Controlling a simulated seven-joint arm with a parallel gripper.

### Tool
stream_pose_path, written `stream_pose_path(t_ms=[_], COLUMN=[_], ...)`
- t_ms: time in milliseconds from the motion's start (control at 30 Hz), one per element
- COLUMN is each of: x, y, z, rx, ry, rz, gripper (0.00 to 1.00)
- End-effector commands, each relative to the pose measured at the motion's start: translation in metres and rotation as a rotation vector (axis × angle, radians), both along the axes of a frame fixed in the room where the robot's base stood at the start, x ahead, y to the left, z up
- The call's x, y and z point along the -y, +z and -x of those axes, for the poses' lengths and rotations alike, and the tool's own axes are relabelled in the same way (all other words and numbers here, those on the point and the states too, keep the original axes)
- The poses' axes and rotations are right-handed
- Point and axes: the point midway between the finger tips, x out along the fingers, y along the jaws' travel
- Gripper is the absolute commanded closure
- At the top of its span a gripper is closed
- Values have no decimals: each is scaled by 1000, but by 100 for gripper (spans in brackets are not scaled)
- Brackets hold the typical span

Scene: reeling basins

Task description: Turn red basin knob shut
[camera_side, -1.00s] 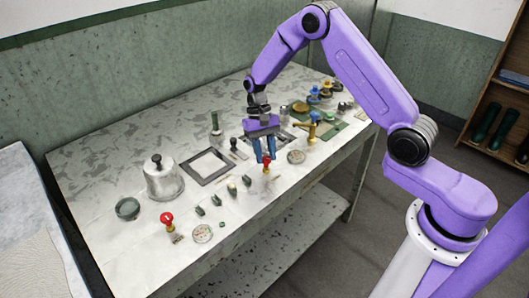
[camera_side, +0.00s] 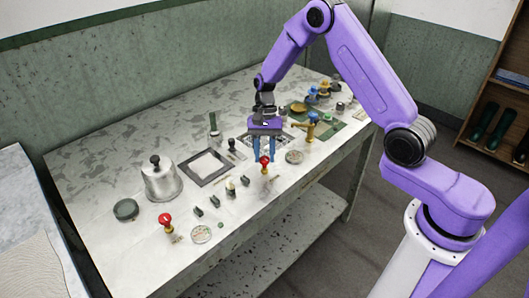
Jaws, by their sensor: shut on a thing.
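A red knob (camera_side: 265,160) on a small yellowish base stands near the front edge of the table, right of the middle. My gripper (camera_side: 264,158) points down over it, with its blue fingers on either side, shut on the red knob. The fingers hide part of the knob, and its exact angle is too small to tell. A second red knob (camera_side: 165,219) stands at the front left, well apart from my gripper.
A brass tap-like piece (camera_side: 311,128) and several small fittings stand behind right. A lidded metal pot (camera_side: 161,181) and a dark-framed plate (camera_side: 208,167) are left. The table's (camera_side: 110,165) back left is clear.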

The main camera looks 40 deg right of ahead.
Motion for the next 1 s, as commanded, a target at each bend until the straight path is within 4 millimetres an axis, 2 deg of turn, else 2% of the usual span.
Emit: stream_pose_path(t_ms=[167,200,267,300,667,833,1000], x=[0,0,0,0,2,8,18], y=[1,1,1,1,5,26,59], z=[-1,-1,-1,-1,-2,-9,-18], rx=[3,3,3,3,2,6,7], ry=[-4,-4,-4,-3,-1,-4,-3], rz=[0,0,0,0,-1,0,0], gripper=[97,63,44,41,41,41,41])
